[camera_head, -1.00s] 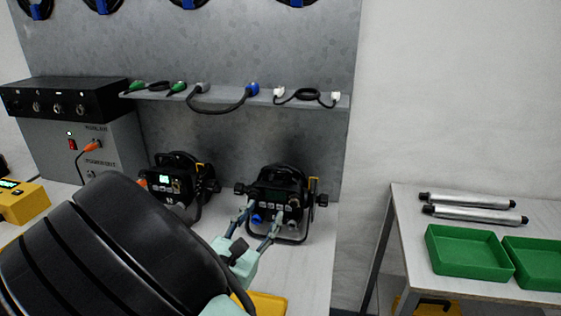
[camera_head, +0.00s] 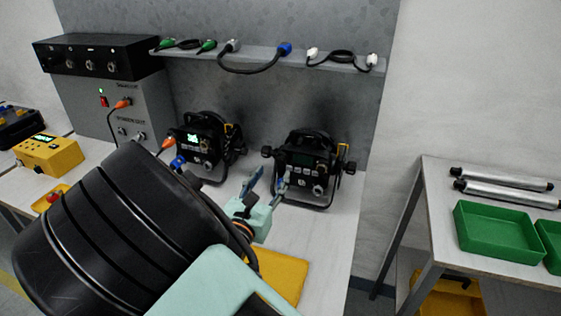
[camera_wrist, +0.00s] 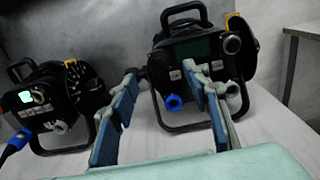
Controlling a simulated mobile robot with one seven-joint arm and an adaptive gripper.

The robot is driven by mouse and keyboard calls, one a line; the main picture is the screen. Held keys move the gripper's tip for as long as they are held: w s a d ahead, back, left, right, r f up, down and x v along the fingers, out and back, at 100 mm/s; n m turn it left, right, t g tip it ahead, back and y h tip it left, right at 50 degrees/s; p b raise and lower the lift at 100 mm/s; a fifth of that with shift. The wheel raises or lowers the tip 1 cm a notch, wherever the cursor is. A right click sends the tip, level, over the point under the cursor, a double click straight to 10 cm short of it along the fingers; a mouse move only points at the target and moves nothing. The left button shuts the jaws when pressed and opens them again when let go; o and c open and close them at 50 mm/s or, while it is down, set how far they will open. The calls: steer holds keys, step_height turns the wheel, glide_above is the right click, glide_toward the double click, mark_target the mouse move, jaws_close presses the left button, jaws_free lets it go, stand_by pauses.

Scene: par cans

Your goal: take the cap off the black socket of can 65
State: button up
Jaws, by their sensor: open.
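Two black cans stand on the bench. The right can (camera_head: 305,165) has a dark display; the left can (camera_head: 205,145) has a lit green one. No number is readable, so I cannot tell which is 65. In the wrist view the right can (camera_wrist: 190,50) shows a blue socket (camera_wrist: 174,102) low on its panel and a grey round fitting (camera_wrist: 232,45) higher right. No black socket or cap is clear; my right finger covers part of the panel. My gripper (camera_wrist: 160,72) is open and empty, its fingers spread before the right can. It also shows in the head view (camera_head: 268,183).
The left can carries a blue plug (camera_wrist: 18,141) with a cable. A shelf with cables (camera_head: 270,58) runs behind. A yellow mat or tray (camera_head: 280,278) lies below my gripper. A side table with green trays (camera_head: 490,232) stands right.

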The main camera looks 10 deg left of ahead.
mark_target(279, 162)
steer(key=shift+w+d, duration=0.2)
steer(key=shift+w, duration=1.15)
steer(key=shift+w+d, duration=0.2)
steer(key=shift+w, duration=1.15)
steer(key=shift+c, duration=0.7)
jaws_close()
steer(key=shift+s, duration=0.1)
steer(key=shift+s+a+p, duration=0.25)
steer(key=shift+s+p, duration=0.15)
steer(key=shift+s, duration=1.05)
steer(key=shift+s+a+p, duration=0.2)
steer(key=shift+s+p, duration=0.15)
steer(key=shift+s, duration=1.1)
